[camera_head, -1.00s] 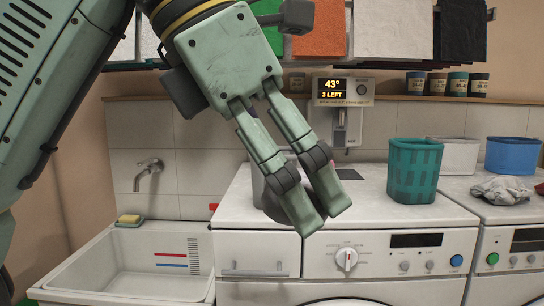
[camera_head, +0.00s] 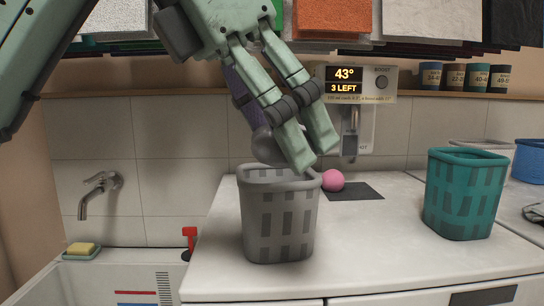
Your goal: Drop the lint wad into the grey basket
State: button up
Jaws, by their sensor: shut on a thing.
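The grey basket (camera_head: 279,225), a slatted tub, stands upright on the white worktop in the middle of the view. My gripper (camera_head: 312,155) reaches down from above, with its fingertips over the basket's back rim area. It is shut on a grey rounded lump that I take for the lint wad (camera_head: 266,148), mostly hidden by the fingers. The lump shows just left of the fingers, above the basket opening. The basket's inside is barely visible, and the exact height of the fingers over the rim cannot be told.
A teal basket (camera_head: 464,195) stands to the right. A pink ball (camera_head: 333,180) and a dark mat (camera_head: 357,191) lie behind the grey basket. A purple item (camera_head: 241,98) shows behind the fingers. A sink with a yellow sponge (camera_head: 81,248) is at left. The front worktop is clear.

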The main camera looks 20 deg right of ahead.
send_over(276, 210)
jog(key=w, duration=0.2)
jog(key=f, duration=0.1)
jog(key=shift+w+d+f, duration=0.1)
jog(key=shift+w+f, duration=0.05)
jog(key=shift+f, duration=0.8)
jog(key=shift+w+d+f, duration=0.1)
jog(key=shift+w+f, duration=0.05)
jog(key=shift+f, duration=0.8)
jog(key=shift+f, duration=0.55)
jog(key=o, duration=0.8)
jog(key=shift+r, duration=0.15)
